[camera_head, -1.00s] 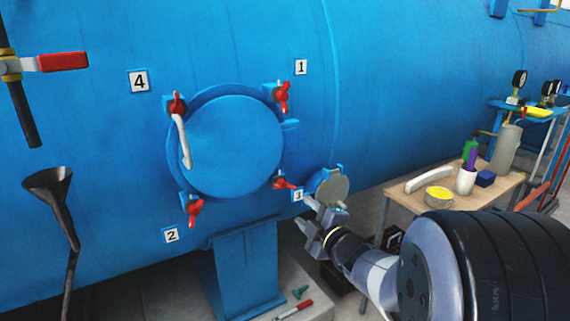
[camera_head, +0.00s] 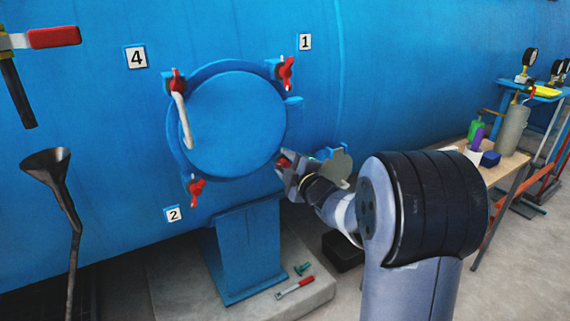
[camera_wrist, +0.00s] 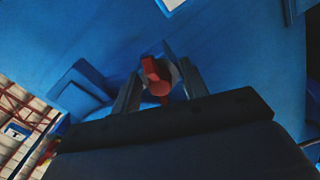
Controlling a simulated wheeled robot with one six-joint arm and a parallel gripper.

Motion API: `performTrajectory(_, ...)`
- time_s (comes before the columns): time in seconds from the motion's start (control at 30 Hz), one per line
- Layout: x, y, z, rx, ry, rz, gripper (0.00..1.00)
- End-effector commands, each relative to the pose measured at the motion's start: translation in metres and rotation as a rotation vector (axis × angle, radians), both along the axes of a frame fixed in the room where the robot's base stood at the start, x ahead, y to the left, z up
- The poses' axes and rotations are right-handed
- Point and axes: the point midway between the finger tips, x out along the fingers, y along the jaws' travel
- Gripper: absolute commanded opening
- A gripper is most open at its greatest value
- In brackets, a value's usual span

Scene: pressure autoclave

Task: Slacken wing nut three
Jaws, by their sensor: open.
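Wing nut three is the red wing nut at the lower right of the round blue hatch (camera_head: 232,125). In the head view my gripper (camera_head: 284,166) covers most of it, and its label is hidden too. In the wrist view the red wing nut (camera_wrist: 156,78) sits between the two open fingers of my gripper (camera_wrist: 157,84). I cannot tell whether either finger touches it. The other red wing nuts are at label 1 (camera_head: 286,72), label 4 (camera_head: 176,82) and label 2 (camera_head: 196,188).
A white curved handle (camera_head: 182,118) is on the hatch's left side. A blue pedestal (camera_head: 246,252) stands below, with a red-handled tool (camera_head: 295,287) on its base. A black funnel (camera_head: 46,162) is at the left. A wooden table (camera_head: 508,166) with containers is at the right.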

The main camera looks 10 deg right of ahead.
Motion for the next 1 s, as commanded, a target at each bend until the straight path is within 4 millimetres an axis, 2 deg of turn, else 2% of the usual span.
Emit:
performTrajectory(0.27, 0.0016, 0.0008, 0.0000, 0.000, 0.000, 0.000, 0.42)
performTrajectory(0.77, 0.0013, 0.0007, -0.0001, 0.000, 0.000, 0.000, 0.02)
performTrajectory(1.0, 0.0012, 0.0007, -0.0009, -0.009, -0.003, 0.001, 0.00)
